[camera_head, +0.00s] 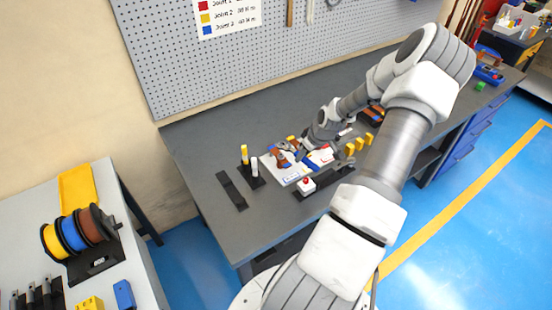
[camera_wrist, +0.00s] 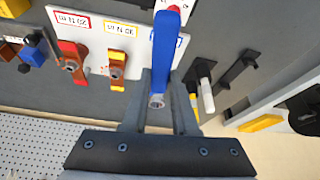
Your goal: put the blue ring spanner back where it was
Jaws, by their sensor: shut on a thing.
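My gripper (camera_wrist: 158,108) is shut on a blue ring spanner (camera_wrist: 162,58), seen in the wrist view. The handle passes in front of a white board (camera_wrist: 140,47) with red-framed and yellow-framed labels. In the head view my gripper (camera_head: 303,152) is low over the same board (camera_head: 290,177), partly hidden by my wrist.
Copper-coloured pieces with red (camera_wrist: 70,60) and yellow (camera_wrist: 117,68) parts sit on the board. A black holder (camera_head: 252,177) with yellow and white uprights stands beside it, near a flat black strip (camera_head: 231,190). Yellow blocks (camera_head: 359,144) stand to the right.

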